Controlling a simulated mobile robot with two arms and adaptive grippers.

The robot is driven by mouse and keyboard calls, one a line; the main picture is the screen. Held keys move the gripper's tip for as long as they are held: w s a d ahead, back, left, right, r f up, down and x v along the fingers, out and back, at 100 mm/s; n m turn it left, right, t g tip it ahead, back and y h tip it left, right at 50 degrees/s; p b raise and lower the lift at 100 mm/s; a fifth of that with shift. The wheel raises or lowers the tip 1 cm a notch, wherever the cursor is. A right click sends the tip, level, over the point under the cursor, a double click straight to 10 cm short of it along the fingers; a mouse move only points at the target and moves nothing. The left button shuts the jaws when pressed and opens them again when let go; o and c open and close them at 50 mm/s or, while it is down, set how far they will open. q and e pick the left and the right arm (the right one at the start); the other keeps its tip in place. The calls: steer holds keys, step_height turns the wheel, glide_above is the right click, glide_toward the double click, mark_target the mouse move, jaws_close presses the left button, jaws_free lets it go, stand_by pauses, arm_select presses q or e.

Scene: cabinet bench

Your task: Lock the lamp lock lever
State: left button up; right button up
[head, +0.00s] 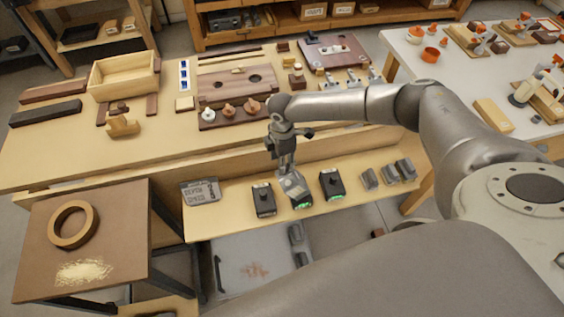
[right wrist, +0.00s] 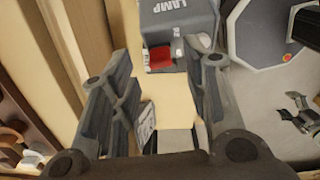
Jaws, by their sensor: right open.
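A grey box marked LAMP (right wrist: 180,20) shows at the top of the right wrist view, beyond the fingertips. A red part (right wrist: 160,57) sits on its near side. My right gripper (right wrist: 155,85) is open, with no object held between its fingers. In the head view, my right gripper (head: 286,168) points down over the middle of a row of dark boxes on the front shelf. The middle box (head: 301,203) has a green light and is partly hidden by the gripper. I cannot tell which head-view box is the LAMP one. My left gripper is out of view.
Dark boxes stand left (head: 263,200) and right (head: 331,184) of the middle one. The workbench (head: 50,150) rises behind. A small table (head: 110,210) holds a wooden ring (head: 93,226).

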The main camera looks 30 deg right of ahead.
steer(key=shift+f, duration=1.45)
jaws_close()
